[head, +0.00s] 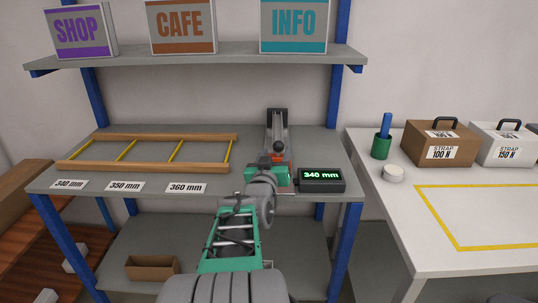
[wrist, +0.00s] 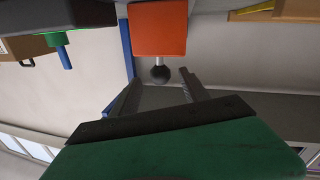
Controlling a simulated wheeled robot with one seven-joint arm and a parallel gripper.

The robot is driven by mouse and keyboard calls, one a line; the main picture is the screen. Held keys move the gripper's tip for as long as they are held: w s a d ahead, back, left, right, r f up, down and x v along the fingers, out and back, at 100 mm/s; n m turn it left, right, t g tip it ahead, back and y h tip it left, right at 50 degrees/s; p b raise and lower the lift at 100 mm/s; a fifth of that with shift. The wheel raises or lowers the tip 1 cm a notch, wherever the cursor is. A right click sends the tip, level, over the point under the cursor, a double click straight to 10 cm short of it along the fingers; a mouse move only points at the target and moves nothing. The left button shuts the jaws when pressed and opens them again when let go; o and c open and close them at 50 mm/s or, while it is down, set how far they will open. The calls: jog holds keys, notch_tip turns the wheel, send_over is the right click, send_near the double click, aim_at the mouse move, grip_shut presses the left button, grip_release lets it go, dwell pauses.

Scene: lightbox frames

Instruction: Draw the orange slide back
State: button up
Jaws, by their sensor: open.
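The orange slide (wrist: 158,30) shows as an orange block with a round black knob (wrist: 160,73) on a short pale stem. In the head view the orange slide (head: 288,156) is mostly hidden behind my arm, on a grey rail device (head: 278,125) at the back right of the bench. My gripper (wrist: 160,85) is open, its two dark fingers pointing toward the knob. The knob appears between or just beyond the fingertips; I cannot tell whether they touch it. The display (head: 321,180) beside the device reads 340 mm.
A wooden frame with yellow rungs (head: 178,137) lies on the bench (head: 215,180) at left, behind 340, 350 and 360 mm cards (head: 125,186). A shelf (head: 200,56) with signs hangs above. A white table (head: 400,235) with strap boxes (head: 440,143) stands right.

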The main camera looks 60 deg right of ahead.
aim_at(280, 142)
jog(key=x, duration=0.7)
jog(key=shift+w+d, duration=0.1)
jog(key=shift+d, duration=0.15)
grip_shut()
dwell(1.1)
